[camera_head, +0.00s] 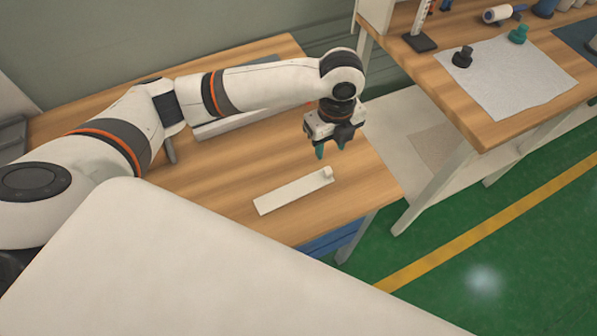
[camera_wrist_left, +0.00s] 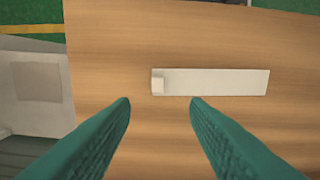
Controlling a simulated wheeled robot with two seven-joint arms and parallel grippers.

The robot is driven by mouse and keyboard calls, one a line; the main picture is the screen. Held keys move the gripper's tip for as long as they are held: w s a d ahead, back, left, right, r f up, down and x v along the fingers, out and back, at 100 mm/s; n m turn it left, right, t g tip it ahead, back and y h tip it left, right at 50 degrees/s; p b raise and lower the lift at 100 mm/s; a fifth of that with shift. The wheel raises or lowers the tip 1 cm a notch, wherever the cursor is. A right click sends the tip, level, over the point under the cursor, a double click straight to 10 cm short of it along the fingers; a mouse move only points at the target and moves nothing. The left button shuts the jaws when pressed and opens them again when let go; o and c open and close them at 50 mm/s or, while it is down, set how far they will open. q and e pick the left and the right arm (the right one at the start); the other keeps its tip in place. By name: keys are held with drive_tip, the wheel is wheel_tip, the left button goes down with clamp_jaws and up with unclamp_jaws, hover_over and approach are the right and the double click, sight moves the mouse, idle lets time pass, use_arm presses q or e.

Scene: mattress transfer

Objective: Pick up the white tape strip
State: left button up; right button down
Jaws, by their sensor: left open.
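The white tape strip (camera_head: 292,192) lies flat on the wooden table, with a small raised white block or tab at its right end in the head view. The strip also shows in the left wrist view (camera_wrist_left: 215,82), with the raised end at its left. My left gripper (camera_head: 334,152) points down above the table, just behind the strip's raised end, apart from it. Its two green fingers are spread and empty, and in the left wrist view the strip's raised end appears beyond the gap between the fingertips (camera_wrist_left: 160,103). My right gripper is not in view.
The wooden table (camera_head: 225,175) is bare around the strip. A grey-white flat object lies behind my left arm. To the right, across a gap, another wooden table holds a white cloth (camera_head: 510,80), a black piece (camera_head: 462,57) and a teal piece (camera_head: 519,35). The floor is green.

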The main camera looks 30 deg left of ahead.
sight(328, 169)
use_arm(q)
drive_tip(key=f, duration=0.4)
drive_tip(key=shift+s+d, duration=0.25)
drive_tip(key=shift+d, duration=0.1)
drive_tip(key=shift+w+a+f+p, duration=0.2)
drive_tip(key=shift+f+p, duration=0.1)
drive_tip(key=shift+f, duration=0.25)
wheel_tip(328, 169, down, 5)
drive_tip(key=shift+w+r+p, duration=0.1)
drive_tip(key=shift+w+p, duration=0.05)
drive_tip(key=shift+p, duration=0.35)
clamp_jaws()
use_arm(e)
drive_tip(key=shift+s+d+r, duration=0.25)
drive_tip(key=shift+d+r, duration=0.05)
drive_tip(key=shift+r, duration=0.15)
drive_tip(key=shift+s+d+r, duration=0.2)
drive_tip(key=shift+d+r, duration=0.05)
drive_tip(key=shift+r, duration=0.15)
